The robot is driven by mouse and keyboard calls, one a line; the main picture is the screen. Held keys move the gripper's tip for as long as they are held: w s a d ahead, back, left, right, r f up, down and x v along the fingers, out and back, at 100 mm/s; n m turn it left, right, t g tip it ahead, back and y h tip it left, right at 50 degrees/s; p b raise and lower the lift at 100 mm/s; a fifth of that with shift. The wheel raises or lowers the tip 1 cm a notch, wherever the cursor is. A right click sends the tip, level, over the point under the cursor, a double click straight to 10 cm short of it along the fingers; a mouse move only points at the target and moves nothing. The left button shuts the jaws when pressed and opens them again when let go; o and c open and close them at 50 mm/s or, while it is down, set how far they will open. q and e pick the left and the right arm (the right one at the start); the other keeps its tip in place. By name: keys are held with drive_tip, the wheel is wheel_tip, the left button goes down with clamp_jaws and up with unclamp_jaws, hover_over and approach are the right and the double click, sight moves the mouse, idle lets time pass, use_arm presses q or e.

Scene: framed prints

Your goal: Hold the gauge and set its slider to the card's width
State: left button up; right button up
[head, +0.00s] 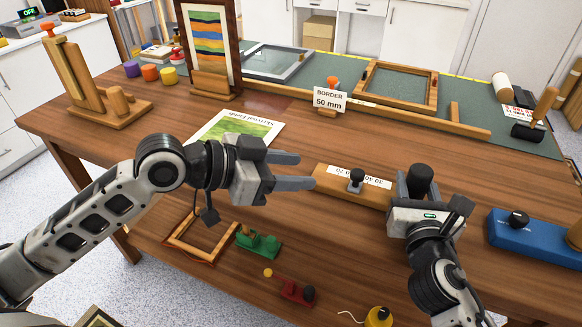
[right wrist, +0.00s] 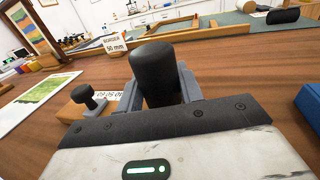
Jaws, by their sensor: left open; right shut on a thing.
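The gauge (head: 328,184) is a wooden bar on the table with a white scale strip and a small black slider knob (head: 356,176). The knob also shows in the right wrist view (right wrist: 88,96). My right gripper (head: 420,190) is shut on the gauge's thick black post (right wrist: 155,72) at the bar's right end, which hides part of the scale. My left gripper (head: 303,170) is open and empty, its fingers pointing right towards the gauge's left end, short of the knob. The white card (head: 330,98), reading "BORDER 50 mm", stands upright behind the gauge.
A green print (head: 238,132) lies behind my left gripper. A blue block with a black knob (head: 530,236) lies right of my right gripper. A small wooden frame (head: 196,238), a green tool (head: 262,243) and a red tool (head: 292,290) lie in front. Table behind the gauge is mostly clear.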

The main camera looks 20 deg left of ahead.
drive_tip(key=o, duration=1.3)
drive_tip(key=shift+r, duration=0.1)
drive_tip(key=shift+o, duration=0.2)
